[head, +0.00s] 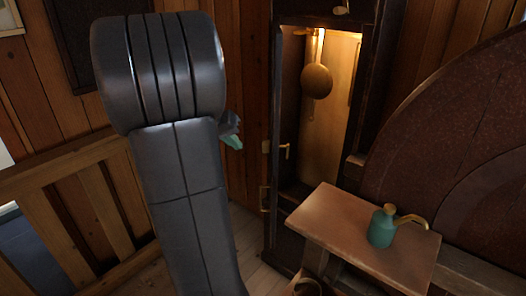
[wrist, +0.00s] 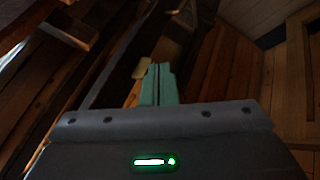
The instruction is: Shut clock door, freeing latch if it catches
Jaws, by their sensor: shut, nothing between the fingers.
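The tall dark clock case (head: 365,112) stands right of centre in the head view. Its lit inside shows, with a round pendulum bob (head: 317,82) hanging in it. The clock door (head: 275,120) appears swung open, seen nearly edge-on at the case's left, with small brass fittings along it. A brass latch-like piece (head: 264,197) sits low on that side; whether it catches on anything cannot be told. My gripper (head: 233,142) is left of the door, apart from it in the picture, mostly hidden by my arm. Its teal fingers (wrist: 158,84) are together and empty in the wrist view.
A small wooden bench (head: 330,222) with a teal oil can (head: 381,228) stands before the clock's right side. A large dark round wheel (head: 450,140) fills the right. A wooden railing (head: 80,195) stands at left. Some floor (head: 255,240) shows between my arm and the clock.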

